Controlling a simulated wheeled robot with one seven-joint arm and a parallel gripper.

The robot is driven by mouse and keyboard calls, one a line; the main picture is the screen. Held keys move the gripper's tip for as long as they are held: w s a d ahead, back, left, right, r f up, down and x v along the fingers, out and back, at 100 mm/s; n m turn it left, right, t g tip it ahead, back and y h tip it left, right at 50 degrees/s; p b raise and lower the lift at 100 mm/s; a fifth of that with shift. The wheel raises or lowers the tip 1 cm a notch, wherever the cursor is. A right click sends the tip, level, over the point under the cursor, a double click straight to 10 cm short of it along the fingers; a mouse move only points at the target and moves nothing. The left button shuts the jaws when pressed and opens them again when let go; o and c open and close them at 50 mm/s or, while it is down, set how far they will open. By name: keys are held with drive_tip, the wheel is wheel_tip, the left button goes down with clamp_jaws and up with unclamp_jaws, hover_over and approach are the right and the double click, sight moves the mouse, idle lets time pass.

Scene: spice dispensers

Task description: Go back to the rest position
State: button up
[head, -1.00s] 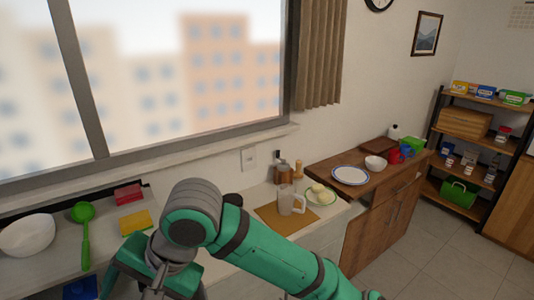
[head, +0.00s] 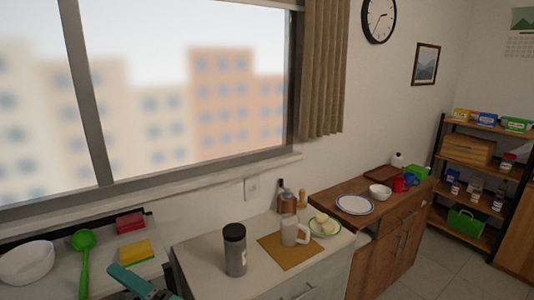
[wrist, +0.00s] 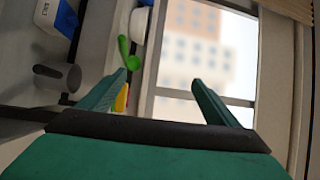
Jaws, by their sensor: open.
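My gripper (wrist: 160,84) shows in the wrist view with its two teal fingers spread wide apart and nothing between them. It is tilted toward the window. In the head view only a small teal part of my own arm (head: 130,280) shows at the bottom edge, left of a dark grey lidded canister (head: 235,250). The canister stands upright on the light counter, apart from my arm. Most of my arm is out of the head view.
The bowl (head: 26,262), green ladle (head: 83,255) and yellow sponge (head: 135,252) are at left. The wrist view shows a blue and white box (wrist: 55,14) and grey container (wrist: 57,76).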

drive_tip(key=s+d+f+m+t+h, duration=0.3)
drive_tip(key=d+f+t+h, duration=0.25)
drive_tip(key=d+f, duration=0.4)
drive_tip(key=s+d+f+m+t+h, duration=0.35)
drive_tip(key=d+f+h, duration=0.35)
drive_tip(key=f, duration=0.6)
drive_tip(key=s+d+f+n+h, duration=0.1)
drive_tip(key=s+d+f+n, duration=0.1)
drive_tip(key=s, duration=0.5)
drive_tip(key=s+d+f+n+g+h, duration=0.1)
drive_tip(key=s+d+f+n+h, duration=0.1)
drive_tip(key=s+d+n, duration=0.3)
drive_tip(key=s+d+f+n+h, duration=0.1)
drive_tip(key=s+d+n, duration=0.3)
drive_tip(key=s, duration=0.7)
drive_tip(key=shift+s+d+f+g+h, duration=0.25)
drive_tip(key=shift+d+f+g+h, duration=0.1)
drive_tip(key=shift+d+f, duration=0.45)
